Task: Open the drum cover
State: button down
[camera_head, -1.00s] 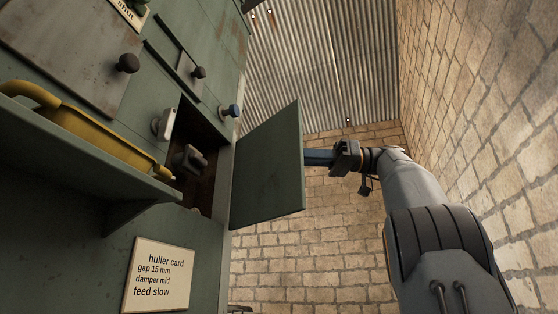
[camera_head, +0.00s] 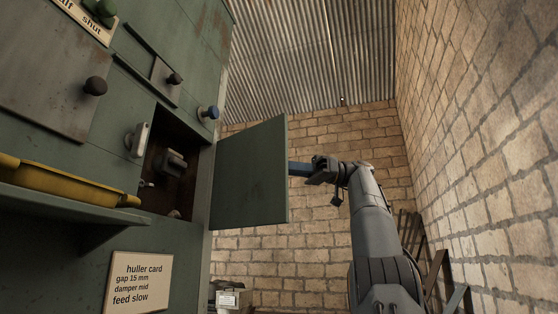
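A green hinged cover (camera_head: 252,172) stands swung well open to the right of the machine housing (camera_head: 85,150). I take it to be the drum cover. It shows an opening (camera_head: 170,165) with a dark interior and a grey metal part (camera_head: 172,162) inside. My gripper (camera_head: 301,169) is at the cover's right edge, on its far side. A blue length runs from my gripper to behind the cover. The fingertips are hidden by the cover, so I cannot tell whether they touch or hold it.
A card (camera_head: 139,282) is below. A brick wall (camera_head: 490,150) stands at right.

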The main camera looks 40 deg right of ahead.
jog(key=shift+w+d+f, duration=0.15)
jog(key=shift+f, duration=0.3)
jog(key=c, duration=2)
grip_release()
jog(key=shift+d, duration=0.1)
jog(key=shift+r, duration=0.15)
jog(key=shift+s+a+b, duration=0.2)
jog(key=shift+a+b, duration=0.1)
jog(key=shift+b, duration=0.4)
